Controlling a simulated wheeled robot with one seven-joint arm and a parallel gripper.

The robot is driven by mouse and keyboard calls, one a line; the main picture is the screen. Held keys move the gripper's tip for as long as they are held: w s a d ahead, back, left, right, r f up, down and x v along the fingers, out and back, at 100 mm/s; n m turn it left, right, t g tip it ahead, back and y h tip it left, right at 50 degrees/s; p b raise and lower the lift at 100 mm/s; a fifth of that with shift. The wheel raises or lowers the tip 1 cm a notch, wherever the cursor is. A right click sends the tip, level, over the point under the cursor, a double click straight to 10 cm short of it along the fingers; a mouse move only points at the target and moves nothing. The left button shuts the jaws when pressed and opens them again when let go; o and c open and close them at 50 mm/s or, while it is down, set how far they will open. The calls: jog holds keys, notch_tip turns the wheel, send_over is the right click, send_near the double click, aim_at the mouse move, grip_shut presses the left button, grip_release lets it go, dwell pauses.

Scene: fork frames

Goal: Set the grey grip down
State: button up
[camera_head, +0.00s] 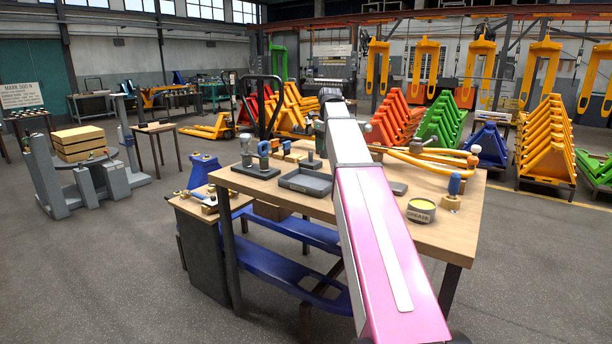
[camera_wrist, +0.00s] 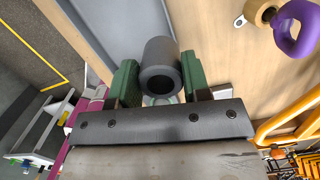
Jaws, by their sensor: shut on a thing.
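The grey grip (camera_wrist: 160,62) is a short dark grey hollow cylinder in the wrist view, its open end facing the camera. My gripper (camera_wrist: 158,82) is shut on it, one green finger on each side. Below it show a grey flat surface, probably the tray, and the bare wooden table top (camera_wrist: 215,40). How high the grip is above them is hard to tell. In the head view my gripper (camera_head: 320,137) is small and partly hidden by my arm over the workbench (camera_head: 365,202), near the dark grey tray (camera_head: 305,186). I cannot make out the grip there.
Yellow fork handles (camera_head: 425,158), a grease tin (camera_head: 421,211) and a blue-topped piece (camera_head: 453,187) lie right. A purple ring (camera_wrist: 296,28) shows in the wrist view.

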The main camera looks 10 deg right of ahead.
jog(key=a+f, duration=0.2)
jog(key=a, duration=0.1)
jog(key=a+f, duration=0.1)
jog(key=a, duration=0.2)
jog(key=w+a+f, duration=0.1)
jog(key=a+f, duration=0.1)
jog(key=a, duration=0.1)
jog(key=shift+a+f, duration=0.2)
jog(key=shift+f, duration=2.15)
jog(key=shift+f, duration=0.1)
jog(key=o, duration=1)
notch_tip(320, 180, up, 12)
jog(key=s, duration=0.1)
jog(key=shift+d, duration=0.4)
jog(key=shift+s, duration=0.15)
